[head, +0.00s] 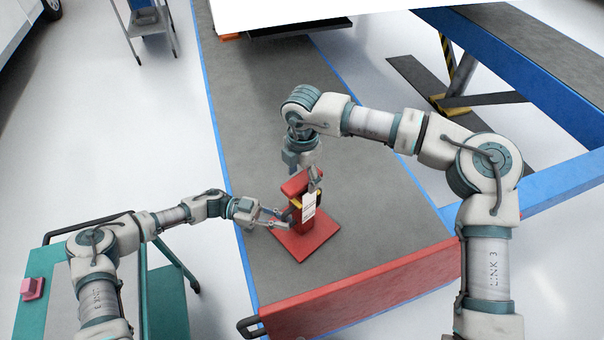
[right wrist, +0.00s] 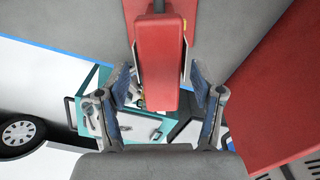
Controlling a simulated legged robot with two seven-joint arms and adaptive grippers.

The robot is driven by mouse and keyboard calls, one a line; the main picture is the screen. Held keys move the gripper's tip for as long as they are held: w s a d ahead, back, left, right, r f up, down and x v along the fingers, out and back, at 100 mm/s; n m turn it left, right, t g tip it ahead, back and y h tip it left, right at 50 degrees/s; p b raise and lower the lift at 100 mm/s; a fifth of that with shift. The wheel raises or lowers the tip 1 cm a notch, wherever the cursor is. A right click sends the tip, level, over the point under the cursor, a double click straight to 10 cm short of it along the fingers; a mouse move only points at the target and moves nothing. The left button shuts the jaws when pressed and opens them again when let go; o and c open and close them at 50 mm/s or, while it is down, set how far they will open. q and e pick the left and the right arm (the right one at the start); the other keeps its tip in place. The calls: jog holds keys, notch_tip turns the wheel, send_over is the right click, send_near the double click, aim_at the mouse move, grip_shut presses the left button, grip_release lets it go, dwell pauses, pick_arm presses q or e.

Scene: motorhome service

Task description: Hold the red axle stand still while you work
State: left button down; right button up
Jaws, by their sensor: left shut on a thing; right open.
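The red axle stand (head: 306,240) stands upright on its square base on the grey strip, with a white tag (head: 308,206) on its front. My left gripper (head: 286,215) comes in low from the left and is shut on the stand's column. The exact contact is small and partly hidden. My right gripper (head: 309,176) is at the stand's red top. In the right wrist view the stand's top (right wrist: 164,65) fills the space between the open fingers of my right gripper (right wrist: 163,85), with a gap visible at each side.
A red beam (head: 365,292) edges the near end of the grey strip (head: 262,110). A blue frame (head: 560,185) runs along the right. A teal cart (head: 165,300) with a pink block (head: 32,288) stands at the lower left. The strip behind the stand is clear.

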pick_arm(q)
jog(key=shift+r, duration=0.1)
pick_arm(e)
jog(key=shift+c, duration=0.3)
grip_shut()
notch_tip(320, 180, up, 9)
jog(key=shift+f, duration=0.1)
jog(key=shift+o, duration=0.3)
grip_release()
jog(key=shift+f, duration=0.1)
